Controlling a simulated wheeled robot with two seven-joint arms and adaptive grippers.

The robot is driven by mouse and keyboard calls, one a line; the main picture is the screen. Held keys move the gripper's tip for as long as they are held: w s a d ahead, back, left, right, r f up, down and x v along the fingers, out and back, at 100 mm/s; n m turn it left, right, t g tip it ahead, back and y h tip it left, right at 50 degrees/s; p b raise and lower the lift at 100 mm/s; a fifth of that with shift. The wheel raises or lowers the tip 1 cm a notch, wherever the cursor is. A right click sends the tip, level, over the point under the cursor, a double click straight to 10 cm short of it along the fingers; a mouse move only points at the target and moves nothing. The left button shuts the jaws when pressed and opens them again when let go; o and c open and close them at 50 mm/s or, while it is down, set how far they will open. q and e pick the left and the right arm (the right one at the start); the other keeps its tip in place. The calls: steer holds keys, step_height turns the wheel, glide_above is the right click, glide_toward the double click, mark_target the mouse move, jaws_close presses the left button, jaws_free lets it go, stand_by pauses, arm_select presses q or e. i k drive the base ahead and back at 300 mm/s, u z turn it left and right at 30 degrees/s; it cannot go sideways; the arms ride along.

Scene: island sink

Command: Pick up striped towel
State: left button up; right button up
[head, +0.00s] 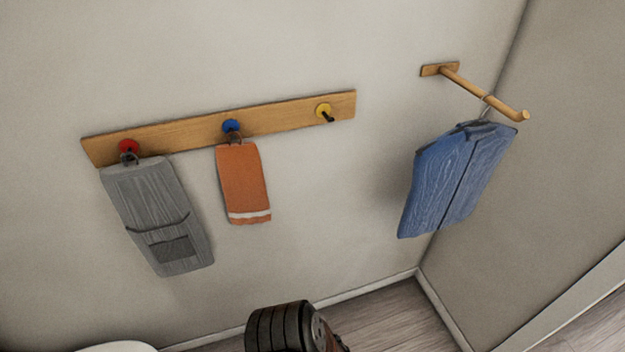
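An orange towel (243,182) with a white stripe near its lower end hangs flat against the wall in the head view. It hangs by a loop from the blue hook (231,128), the middle one on a wooden rail (180,132). It is the only hanging cloth with a clear stripe. No gripper fingers show in the head view, so I cannot see either gripper near the towel.
A grey apron-like cloth (150,200) hangs from the red hook left of the towel. The yellow hook (323,111) is empty. A blue shirt (455,180) hangs on a wooden peg (480,92) near the right corner. The wall between towel and shirt is clear.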

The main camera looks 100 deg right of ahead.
mark_target(243, 182)
steer(key=z, duration=2.65)
